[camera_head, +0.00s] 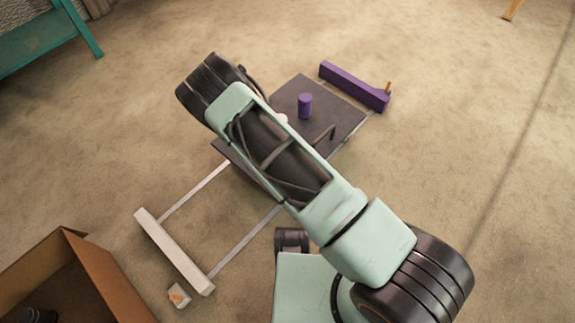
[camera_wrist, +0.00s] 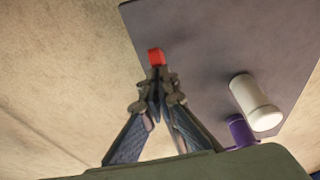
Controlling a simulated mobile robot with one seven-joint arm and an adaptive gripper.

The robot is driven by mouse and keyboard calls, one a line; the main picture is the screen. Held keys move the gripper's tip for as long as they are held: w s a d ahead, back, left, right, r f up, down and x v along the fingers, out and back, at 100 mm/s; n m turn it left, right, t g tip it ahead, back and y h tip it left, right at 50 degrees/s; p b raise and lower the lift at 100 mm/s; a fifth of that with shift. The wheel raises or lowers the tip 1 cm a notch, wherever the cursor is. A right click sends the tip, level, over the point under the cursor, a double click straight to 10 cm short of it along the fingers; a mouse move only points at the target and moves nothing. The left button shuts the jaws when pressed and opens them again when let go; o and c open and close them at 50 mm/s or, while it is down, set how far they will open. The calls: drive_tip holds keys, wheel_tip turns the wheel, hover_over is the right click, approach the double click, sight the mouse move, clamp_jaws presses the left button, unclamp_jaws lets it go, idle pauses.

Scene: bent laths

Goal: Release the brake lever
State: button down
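A dark flat plate (camera_head: 345,112) lies on the floor, partly hidden behind my arm in the head view. It also fills much of the wrist view (camera_wrist: 215,45). A small red block-like tip (camera_wrist: 156,57) shows against the plate, just beyond my fingertips. I cannot tell whether it belongs to the brake lever. My gripper (camera_wrist: 160,88) has its fingertips drawn together right at the red tip; whether they pinch it is unclear. A thin bent dark rod (camera_head: 322,134) shows beside my arm in the head view. The gripper is hidden in the head view.
A purple cylinder (camera_head: 305,105) and a white cylinder (camera_wrist: 255,103) stand on the plate. A purple bar (camera_head: 352,86) with an orange peg (camera_head: 388,88) lies beyond it. A white crossbar (camera_head: 174,252) is at lower left, near an open cardboard box (camera_head: 105,275). Floor right is clear.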

drive_tip(key=shift+s+a+f+b, duration=0.2)
drive_tip(key=shift+s+a+f, duration=0.25)
drive_tip(key=shift+s, duration=0.2)
drive_tip(key=shift+s+a+f+b, duration=0.15)
drive_tip(key=shift+s+a+f, duration=0.2)
drive_tip(key=shift+s, duration=0.25)
drive_tip(key=shift+w+r, duration=0.15)
drive_tip(key=shift+r, duration=0.1)
drive_tip(key=shift+a+r, duration=0.1)
